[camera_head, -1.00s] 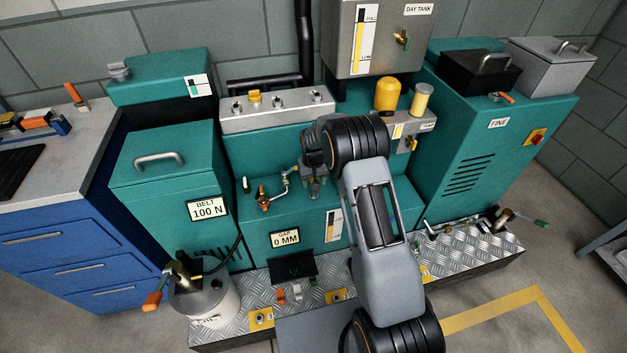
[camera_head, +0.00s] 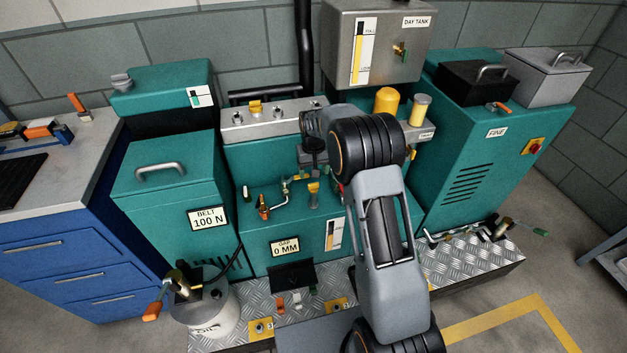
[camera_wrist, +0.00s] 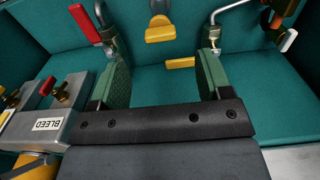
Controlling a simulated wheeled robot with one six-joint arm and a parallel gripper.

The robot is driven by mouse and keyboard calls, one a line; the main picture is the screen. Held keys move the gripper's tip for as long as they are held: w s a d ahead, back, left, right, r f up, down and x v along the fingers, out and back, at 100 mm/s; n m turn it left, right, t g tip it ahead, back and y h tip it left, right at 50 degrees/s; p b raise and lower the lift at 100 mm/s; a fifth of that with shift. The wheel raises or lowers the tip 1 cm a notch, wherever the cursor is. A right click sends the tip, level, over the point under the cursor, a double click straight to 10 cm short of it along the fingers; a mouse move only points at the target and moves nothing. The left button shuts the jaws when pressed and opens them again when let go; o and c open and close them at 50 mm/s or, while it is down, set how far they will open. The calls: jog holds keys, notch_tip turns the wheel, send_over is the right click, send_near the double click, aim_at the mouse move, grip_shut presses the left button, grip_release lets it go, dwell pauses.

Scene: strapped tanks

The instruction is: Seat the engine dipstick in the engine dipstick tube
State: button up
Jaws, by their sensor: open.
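The dipstick's yellow handle (camera_head: 314,187) stands upright on the front of the teal engine block, over a short stem or tube (camera_head: 314,201). I cannot tell from here how deep it sits. In the wrist view, a yellow handle (camera_wrist: 160,31) with a grey part above it shows at the top centre, ahead of my fingers. My gripper (camera_wrist: 163,68) is open, its two green-padded fingers apart with nothing held between them. In the head view my gripper (camera_head: 313,158) is above the yellow handle and apart from it, partly hidden by my arm.
A red lever (camera_wrist: 84,22) and the BLEED block (camera_wrist: 48,123) lie left in the wrist view. A small yellow bar (camera_wrist: 180,62) shows beyond the fingers. The tread-plate step (camera_head: 350,292) runs in front.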

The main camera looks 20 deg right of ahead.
jog(key=shift+r, duration=2.1)
jog(key=s+r+t+p, duration=0.1)
jog(key=s+r+p, duration=0.4)
jog(key=s+r, duration=0.5)
jog(key=s+r+t+p, duration=0.2)
jog(key=s+r+p, duration=0.4)
jog(key=s+r, duration=0.5)
jog(key=shift+s+a+r+t, duration=0.3)
jog(key=shift+s, duration=3.5)
